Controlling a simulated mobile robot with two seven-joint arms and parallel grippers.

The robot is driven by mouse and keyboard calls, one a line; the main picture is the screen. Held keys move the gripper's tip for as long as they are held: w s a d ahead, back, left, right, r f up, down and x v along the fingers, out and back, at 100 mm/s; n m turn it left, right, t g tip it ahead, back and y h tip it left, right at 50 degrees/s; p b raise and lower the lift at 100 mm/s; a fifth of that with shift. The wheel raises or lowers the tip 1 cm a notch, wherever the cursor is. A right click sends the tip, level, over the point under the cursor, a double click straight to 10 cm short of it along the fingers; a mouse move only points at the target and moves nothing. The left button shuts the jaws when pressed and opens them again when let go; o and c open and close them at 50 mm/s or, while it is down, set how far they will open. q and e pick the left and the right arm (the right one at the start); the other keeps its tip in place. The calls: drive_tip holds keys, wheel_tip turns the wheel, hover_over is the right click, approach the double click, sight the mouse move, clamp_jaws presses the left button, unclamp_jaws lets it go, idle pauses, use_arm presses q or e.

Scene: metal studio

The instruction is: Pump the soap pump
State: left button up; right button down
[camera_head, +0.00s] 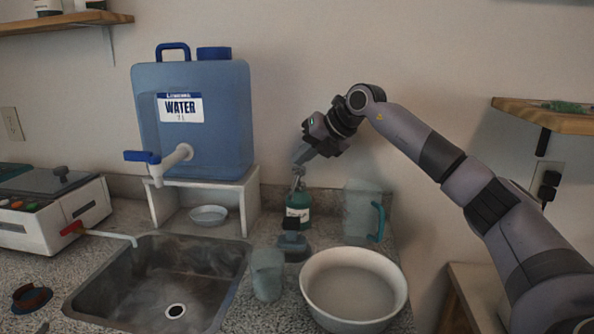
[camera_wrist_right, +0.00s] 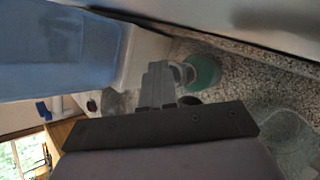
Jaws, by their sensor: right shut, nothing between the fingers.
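The soap pump is a green bottle (camera_head: 299,210) with a pale label and a grey pump head (camera_head: 298,171). It stands upright on the counter near the back wall. My right gripper (camera_head: 301,157) is shut and empty, pointing down with its fingertips right at the top of the pump head. I cannot tell whether they touch it. In the right wrist view the shut fingers (camera_wrist_right: 158,83) lie beside the pump head, with the green bottle (camera_wrist_right: 205,72) beyond them. My left gripper is not in view.
A blue water container (camera_head: 200,125) on a white stand is left of the bottle. A clear pitcher (camera_head: 359,212) is close on its right. A dark object (camera_head: 292,242), a glass (camera_head: 267,275) and a white bowl (camera_head: 390,305) are in front. The sink (camera_head: 215,300) is front left.

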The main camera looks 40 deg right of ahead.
drive_tip(key=shift+f, duration=0.4)
drive_tip(key=shift+r, duration=0.1)
drive_tip(key=shift+r+p, duration=0.25)
drive_tip(key=shift+p, duration=0.35)
wheel_tip(320, 180, up, 6)
drive_tip(key=p, duration=0.6)
drive_tip(key=shift+r+p, duration=0.2)
drive_tip(key=shift+p, duration=0.1)
drive_tip(key=shift+f, duration=0.1)
idle(0.4)
